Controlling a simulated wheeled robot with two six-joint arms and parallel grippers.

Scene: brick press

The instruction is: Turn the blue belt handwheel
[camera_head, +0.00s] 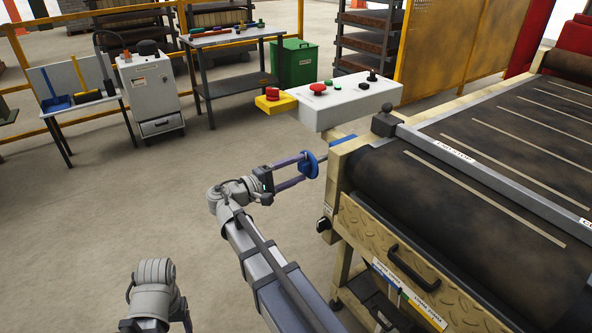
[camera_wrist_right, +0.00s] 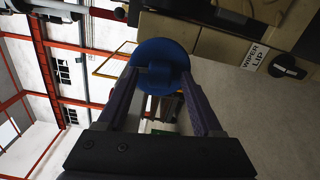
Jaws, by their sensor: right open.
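The blue belt handwheel (camera_head: 309,164) sits on a shaft at the left end of the belt machine. In the right wrist view the handwheel (camera_wrist_right: 160,52) is a round disc with a raised hub, straight ahead. My right gripper (camera_head: 301,168) is open, with its two purple fingers reaching to the wheel. In the wrist view the fingertips (camera_wrist_right: 160,78) are at the wheel's left and right lower edges, with the hub between them. I cannot tell whether they touch it. My left arm shows only at the lower left; its gripper is out of view.
The dark belt (camera_head: 420,205) and a front panel with a black handle (camera_head: 412,268) lie to the right. A workbench (camera_head: 229,37), grey cabinet (camera_head: 152,92) and green bin (camera_head: 297,63) stand behind. The floor left is clear.

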